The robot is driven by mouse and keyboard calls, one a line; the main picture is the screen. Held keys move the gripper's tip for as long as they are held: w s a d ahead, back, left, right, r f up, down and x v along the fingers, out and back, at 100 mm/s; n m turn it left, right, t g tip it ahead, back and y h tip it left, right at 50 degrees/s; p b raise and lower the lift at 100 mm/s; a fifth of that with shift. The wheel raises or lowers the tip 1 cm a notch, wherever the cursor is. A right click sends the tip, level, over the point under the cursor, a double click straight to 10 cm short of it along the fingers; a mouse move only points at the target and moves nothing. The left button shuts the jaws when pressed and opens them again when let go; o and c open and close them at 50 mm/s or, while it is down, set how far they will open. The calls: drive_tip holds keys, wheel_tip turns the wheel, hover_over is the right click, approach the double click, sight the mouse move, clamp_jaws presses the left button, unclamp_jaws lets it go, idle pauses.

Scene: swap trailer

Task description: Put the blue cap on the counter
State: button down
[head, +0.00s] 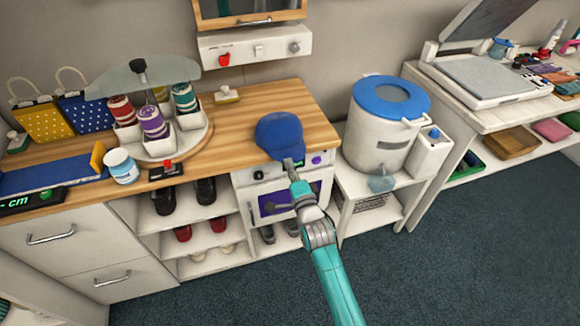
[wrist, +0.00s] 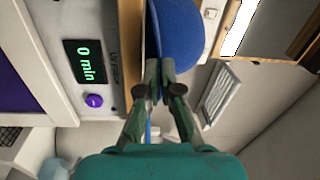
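The blue cap (head: 280,135) is at the front right of the wooden counter (head: 240,118), over its surface near the front edge. My gripper (head: 292,163) reaches it from the front, just beyond the counter edge. In the wrist view the fingertips (wrist: 161,68) are close together on the brim of the cap (wrist: 184,30). The cap's dome lies past the fingers and the wooden edge (wrist: 130,45) runs beside it. Whether the cap's underside touches the wood is hard to tell.
A small white oven with a purple knob (head: 317,160) stands under the counter by my gripper. A rotating rack with colored rolls (head: 152,122) and a white block (head: 227,95) share the counter. A white bucket with blue lid (head: 383,125) stands right.

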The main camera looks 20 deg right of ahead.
drive_tip(key=shift+f, duration=0.2)
drive_tip(key=c, duration=1.8)
unclamp_jaws()
drive_tip(key=o, duration=0.5)
drive_tip(key=shift+r, duration=0.1)
drive_tip(key=s, duration=0.8)
drive_tip(key=s+f, duration=0.1)
drive_tip(key=s, duration=0.3)
